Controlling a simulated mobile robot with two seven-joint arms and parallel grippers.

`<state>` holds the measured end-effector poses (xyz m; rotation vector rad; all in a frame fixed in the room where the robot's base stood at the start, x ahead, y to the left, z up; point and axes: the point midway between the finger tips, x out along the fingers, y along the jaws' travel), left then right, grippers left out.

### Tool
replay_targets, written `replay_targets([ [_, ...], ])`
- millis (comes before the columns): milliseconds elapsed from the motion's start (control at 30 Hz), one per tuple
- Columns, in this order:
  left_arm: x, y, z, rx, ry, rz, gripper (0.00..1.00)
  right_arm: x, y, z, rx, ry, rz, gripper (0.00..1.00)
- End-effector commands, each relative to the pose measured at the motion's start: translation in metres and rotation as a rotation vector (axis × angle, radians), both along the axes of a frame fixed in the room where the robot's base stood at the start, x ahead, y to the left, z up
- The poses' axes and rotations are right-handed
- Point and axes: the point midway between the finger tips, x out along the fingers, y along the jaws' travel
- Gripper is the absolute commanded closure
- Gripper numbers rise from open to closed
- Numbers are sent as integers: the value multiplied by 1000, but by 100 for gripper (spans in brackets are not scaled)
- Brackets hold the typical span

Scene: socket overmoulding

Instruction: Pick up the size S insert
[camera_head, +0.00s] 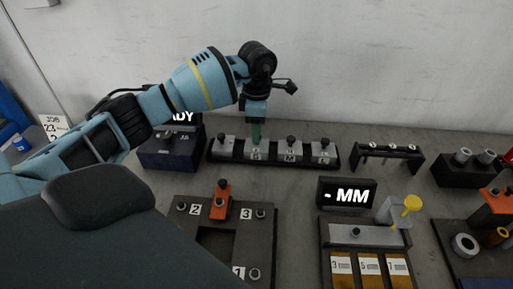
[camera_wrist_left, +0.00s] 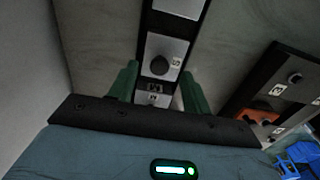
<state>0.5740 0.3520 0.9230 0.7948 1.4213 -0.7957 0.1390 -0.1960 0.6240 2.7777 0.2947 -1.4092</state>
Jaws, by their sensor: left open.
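The size S insert (camera_wrist_left: 153,48) is a light grey block with a black knob and an "S" label in the left wrist view. Whether the fingers touch the knob cannot be told. My right gripper is not in view.
Other knobbed blocks stand close on both sides in the rack. A dark box with a lit display (camera_head: 170,152) is to the left, a black stand (camera_head: 388,152) to the right. A plate with an orange clamp (camera_head: 220,200) and an "MM" display (camera_head: 347,193) stand in front.

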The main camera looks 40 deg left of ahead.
Motion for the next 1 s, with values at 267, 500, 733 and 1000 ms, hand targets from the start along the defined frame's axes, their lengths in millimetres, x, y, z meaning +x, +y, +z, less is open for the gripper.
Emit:
replay_targets([
  [267, 0, 0, -24, 1, -1, 0, 51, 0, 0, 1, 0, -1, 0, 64],
  [500, 0, 0, -25, 0, -2, 0, 55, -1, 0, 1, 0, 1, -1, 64],
  [733, 0, 0, -25, 0, -2, 0, 85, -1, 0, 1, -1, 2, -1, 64],
  [1000, 0, 0, -24, 0, -2, 0, 100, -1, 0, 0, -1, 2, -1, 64],
])
